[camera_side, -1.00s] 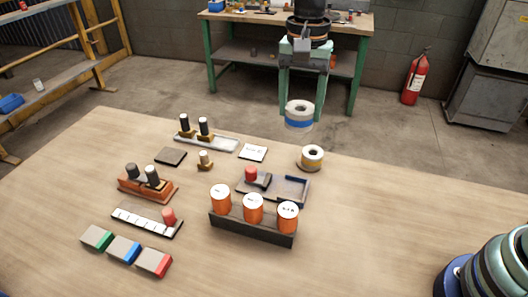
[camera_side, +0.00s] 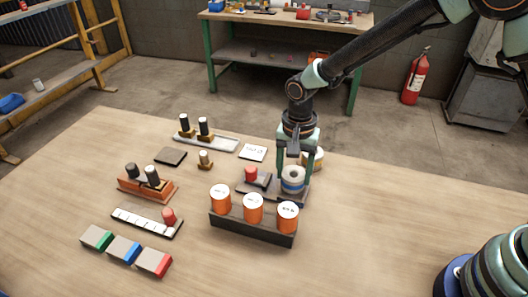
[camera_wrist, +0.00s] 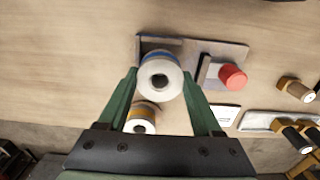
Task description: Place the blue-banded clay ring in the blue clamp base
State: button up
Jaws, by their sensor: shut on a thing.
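The blue-banded clay ring (camera_side: 292,181) is pale with a blue stripe and a hole in its top. My gripper (camera_side: 294,176) is shut on it, with a green finger on each side. In the wrist view the ring (camera_wrist: 161,79) sits between the fingers. The clamp base (camera_side: 262,190) is a low grey-blue tray with raised edges and a red-knobbed clamp (camera_side: 251,174) at its left. The ring is over the right part of this base, upright and low. I cannot tell whether it touches the base, as the ring and fingers hide that part.
A second pale ring with a yellowish band (camera_wrist: 141,118) stands close behind my gripper. A dark rack (camera_side: 252,230) with several orange canisters stands just in front of the base. A white card (camera_side: 253,153) lies behind.

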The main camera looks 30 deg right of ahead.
jog(key=shift+f, duration=0.9)
jog(key=o, duration=1.5)
jog(key=shift+f, duration=0.1)
notch_tip(320, 180, up, 12)
jog(key=shift+s+d+r+n+t, duration=0.95)
jog(key=shift+s+d+r+n, duration=0.9)
jog(key=shift+d, duration=0.95)
jog(key=shift+s+d+r+n+t, duration=1.05)
jog(key=shift+s+d+r, duration=0.65)
jog(key=shift+s+d, duration=0.8)
jog(key=shift+s+d+r+n+t, duration=0.8)
jog(key=shift+s+d+r+n, duration=0.9)
jog(key=shift+d, duration=1.35)
